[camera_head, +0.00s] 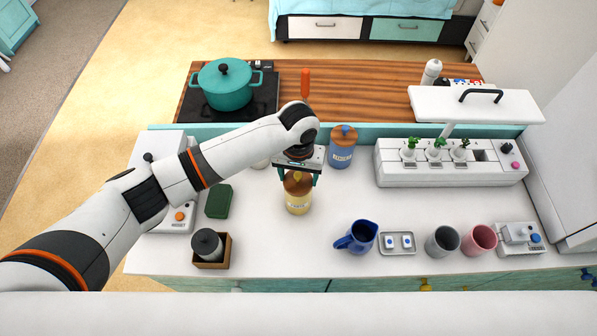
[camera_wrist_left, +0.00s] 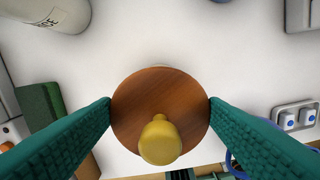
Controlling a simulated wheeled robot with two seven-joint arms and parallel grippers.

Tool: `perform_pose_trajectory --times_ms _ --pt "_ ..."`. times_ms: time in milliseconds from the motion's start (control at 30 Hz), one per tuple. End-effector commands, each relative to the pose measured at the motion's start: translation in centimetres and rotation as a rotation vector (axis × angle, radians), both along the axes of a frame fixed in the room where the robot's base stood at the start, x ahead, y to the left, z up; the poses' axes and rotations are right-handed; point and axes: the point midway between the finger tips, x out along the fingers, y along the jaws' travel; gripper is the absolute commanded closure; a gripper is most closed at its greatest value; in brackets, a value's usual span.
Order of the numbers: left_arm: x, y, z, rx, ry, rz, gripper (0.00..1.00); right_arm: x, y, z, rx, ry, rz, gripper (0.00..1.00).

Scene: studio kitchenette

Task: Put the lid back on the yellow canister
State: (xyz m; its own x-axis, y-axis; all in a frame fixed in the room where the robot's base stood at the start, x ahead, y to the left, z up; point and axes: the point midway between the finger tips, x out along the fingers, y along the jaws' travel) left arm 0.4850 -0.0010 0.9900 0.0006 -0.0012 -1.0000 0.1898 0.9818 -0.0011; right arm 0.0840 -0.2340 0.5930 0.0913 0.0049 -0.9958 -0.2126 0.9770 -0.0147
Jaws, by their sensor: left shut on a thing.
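The yellow canister (camera_head: 298,204) stands upright on the white counter near the middle of the head view. Its round wooden lid (camera_head: 297,187) with a yellow knob is at the canister's mouth. In the left wrist view the lid (camera_wrist_left: 140,105) and its yellow knob (camera_wrist_left: 160,142) fill the middle and hide the canister below. My left gripper (camera_head: 297,178) points down over the canister. Its teal fingers are shut on the lid's rim from both sides. I cannot tell whether the lid rests on the canister or hovers just above it. My right gripper is out of view.
A blue canister (camera_head: 342,152) stands close behind, to the right. A green block (camera_head: 219,201) lies to the left, beyond a dark-topped jar in a wooden box (camera_head: 212,264). A blue jug (camera_head: 357,237) stands front right. Bare counter surrounds the yellow canister's front.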

Motion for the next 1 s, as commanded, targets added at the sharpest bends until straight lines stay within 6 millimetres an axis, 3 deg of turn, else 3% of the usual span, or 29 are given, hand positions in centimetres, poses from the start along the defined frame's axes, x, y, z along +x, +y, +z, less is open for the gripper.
perform_pose_trajectory --times_ms 333,367,500,667,767,1000 --pt "-0.01 -0.03 -0.01 0.0 0.0 -0.001 0.56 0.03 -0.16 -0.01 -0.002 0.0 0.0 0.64" --pt "-0.02 -0.03 -0.01 0.0 0.0 -0.001 0.29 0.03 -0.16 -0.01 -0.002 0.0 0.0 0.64" --pt "-0.02 -0.03 0.0 0.0 0.0 -0.001 0.08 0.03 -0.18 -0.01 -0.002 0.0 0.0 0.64" --pt "-0.02 -0.03 0.0 0.0 0.0 -0.001 0.08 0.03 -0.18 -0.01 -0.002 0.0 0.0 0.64" --pt "-0.01 -0.02 -0.01 0.0 0.0 -0.001 0.0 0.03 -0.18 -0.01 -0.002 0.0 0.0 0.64" --pt "-0.01 -0.02 0.07 0.0 0.0 -0.001 0.0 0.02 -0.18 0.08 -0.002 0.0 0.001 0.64"
